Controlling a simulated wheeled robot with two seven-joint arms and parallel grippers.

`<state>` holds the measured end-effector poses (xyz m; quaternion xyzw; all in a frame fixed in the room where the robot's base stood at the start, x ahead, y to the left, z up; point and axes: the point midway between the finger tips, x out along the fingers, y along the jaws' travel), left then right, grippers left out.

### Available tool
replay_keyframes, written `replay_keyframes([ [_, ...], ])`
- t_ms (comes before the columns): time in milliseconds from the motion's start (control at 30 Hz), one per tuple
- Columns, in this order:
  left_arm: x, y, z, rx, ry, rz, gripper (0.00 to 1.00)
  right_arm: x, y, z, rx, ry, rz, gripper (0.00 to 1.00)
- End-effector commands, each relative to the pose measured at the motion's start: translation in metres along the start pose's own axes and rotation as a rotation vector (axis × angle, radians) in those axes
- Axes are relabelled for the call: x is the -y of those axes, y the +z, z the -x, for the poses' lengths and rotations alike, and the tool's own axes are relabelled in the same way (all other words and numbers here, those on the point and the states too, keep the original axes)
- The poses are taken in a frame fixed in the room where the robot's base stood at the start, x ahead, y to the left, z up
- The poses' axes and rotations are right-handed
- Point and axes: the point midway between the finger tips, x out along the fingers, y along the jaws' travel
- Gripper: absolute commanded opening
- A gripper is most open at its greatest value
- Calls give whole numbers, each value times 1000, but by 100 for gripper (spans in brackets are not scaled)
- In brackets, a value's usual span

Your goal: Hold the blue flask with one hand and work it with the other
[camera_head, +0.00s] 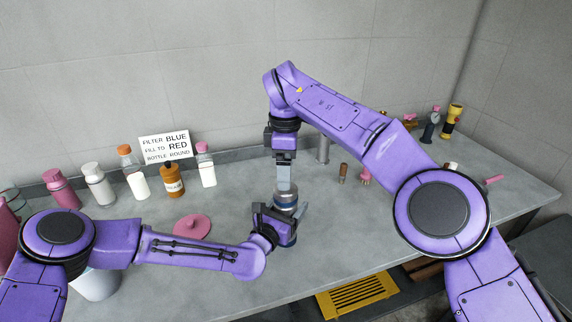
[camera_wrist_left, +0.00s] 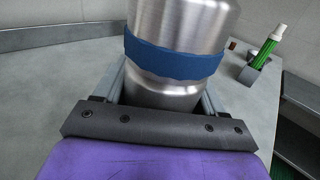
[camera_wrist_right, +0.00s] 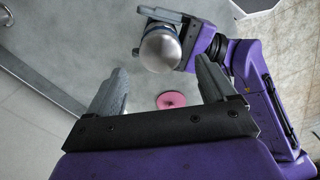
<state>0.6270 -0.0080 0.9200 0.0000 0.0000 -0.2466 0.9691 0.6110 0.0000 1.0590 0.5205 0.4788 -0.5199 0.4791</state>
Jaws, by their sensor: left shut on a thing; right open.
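The flask (camera_head: 287,199) is a steel cylinder with a blue band, above the grey worktop near the middle of the head view. My left gripper (camera_head: 283,216) is shut around its body. In the left wrist view the flask (camera_wrist_left: 175,60) stands between the fingers, its blue band just above them. My right gripper (camera_head: 286,187) points down from above the flask and partly covers its top. The right wrist view shows this gripper (camera_wrist_right: 157,84) open, nothing between its fingers, with the flask's rounded steel top (camera_wrist_right: 160,48) beyond them.
Several bottles line the back left, including an orange one (camera_head: 172,181), by a printed sign (camera_head: 166,148). A pink disc (camera_head: 192,227) lies left of the flask. Small items and a yellow-black torch (camera_head: 452,121) stand right. A yellow grate (camera_head: 358,296) is below the front edge.

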Motion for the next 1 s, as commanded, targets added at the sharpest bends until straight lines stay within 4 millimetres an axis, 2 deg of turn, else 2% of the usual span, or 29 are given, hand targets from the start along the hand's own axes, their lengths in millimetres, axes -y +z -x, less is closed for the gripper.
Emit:
replay_keyframes([
  [333,0,-1,0,-1,0,-1,0,0,0,-61,-1,-3,3,84],
  [500,0,-1,0,-1,0,-1,0,0,0,-72,-2,-1,3,84],
  [700,0,-1,0,-1,0,-1,0,0,0,-73,-2,0,3,84],
  [733,0,-1,0,-1,0,-1,0,0,0,-73,-1,0,3,81],
  [900,0,-1,0,-1,-1,-1,0,0,0,-73,-1,0,3,28],
  [1000,0,-1,0,-1,-1,-1,0,0,0,-73,-1,0,12,28],
])
